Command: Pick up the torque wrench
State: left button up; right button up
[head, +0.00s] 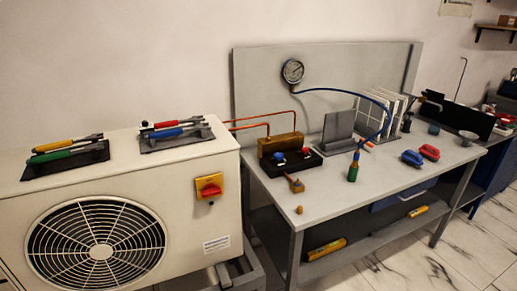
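Several long tools with coloured handles and dark metal heads lie on two dark mats on top of the white fan unit. A yellow-handled tool (55,145) and a green-handled tool (52,156) lie side by side on the left mat (88,158). A red-handled tool (165,125) and a blue-handled tool (168,132) lie side by side on the right mat (190,144). They look like wrenches; I cannot tell which of them is the torque wrench. Neither of my grippers is in view.
The white fan unit (222,160) has a red switch (210,190) on its front. The grey bench (340,200) holds a brass manifold (280,145), a gauge (292,71) with a blue hose, and blue (411,158) and red (429,152) items.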

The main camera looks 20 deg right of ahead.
aim_at(151, 127)
jog(key=i+l+z, duration=0.15)
jog(key=l, duration=0.25)
jog(key=i+l+z, duration=0.2)
jog(key=l, duration=0.2)
jog(key=i+l+z, duration=0.15)
jog(key=l, duration=0.2)
jog(key=i+l, duration=0.05)
